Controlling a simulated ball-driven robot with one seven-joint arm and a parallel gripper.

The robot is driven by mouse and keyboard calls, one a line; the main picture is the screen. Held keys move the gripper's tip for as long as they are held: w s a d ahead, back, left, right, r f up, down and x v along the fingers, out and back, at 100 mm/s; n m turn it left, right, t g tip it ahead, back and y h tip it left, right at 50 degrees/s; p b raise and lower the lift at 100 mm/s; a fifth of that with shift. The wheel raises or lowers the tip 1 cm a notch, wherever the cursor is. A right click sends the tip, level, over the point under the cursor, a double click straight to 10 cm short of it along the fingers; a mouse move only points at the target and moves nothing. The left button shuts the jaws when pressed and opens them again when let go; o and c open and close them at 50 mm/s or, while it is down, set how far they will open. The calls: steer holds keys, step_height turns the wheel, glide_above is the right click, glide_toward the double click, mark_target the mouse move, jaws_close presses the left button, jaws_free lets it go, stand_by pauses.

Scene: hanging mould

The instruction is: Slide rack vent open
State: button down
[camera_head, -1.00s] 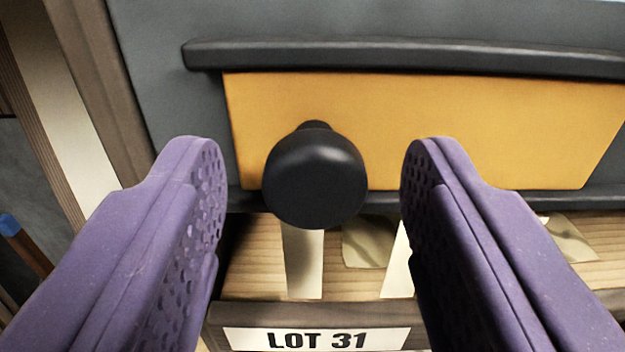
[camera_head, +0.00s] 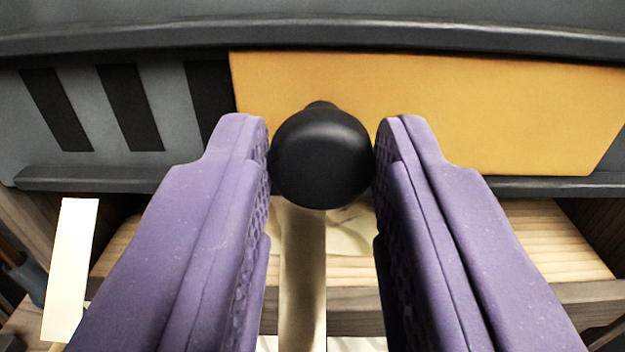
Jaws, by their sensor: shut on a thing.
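The vent's slide is a flat yellow-orange plate (camera_head: 480,110) held between an upper dark rail (camera_head: 440,38) and a lower dark rail (camera_head: 540,186). A round black knob (camera_head: 321,158) stands out from the plate near its left end. My gripper (camera_head: 321,160) has its two purple fingers on either side of the knob, shut on it. Dark slots (camera_head: 130,106) show in the grey panel (camera_head: 82,92) to the left of the plate. Another dark slot is partly behind my left finger at the plate's left edge.
A light wooden shelf (camera_head: 535,240) lies below the lower rail. A pale upright strip (camera_head: 70,265) stands at the lower left, and another pale strip (camera_head: 302,280) shows below the knob. My fingers hide much of the shelf.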

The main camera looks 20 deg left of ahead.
steer(key=d, duration=0.2)
steer(key=w+d, duration=0.1)
steer(key=d, duration=0.2)
steer(key=shift+w, duration=0.2)
steer(key=c, duration=1.2)
jaws_free()
steer(key=shift+c, duration=0.2)
steer(key=o, duration=0.4)
steer(key=shift+d, duration=0.2)
steer(key=shift+a, duration=0.1)
glide_toward(473, 116)
steer(key=v, duration=0.2)
steer(key=shift+s, duration=0.35)
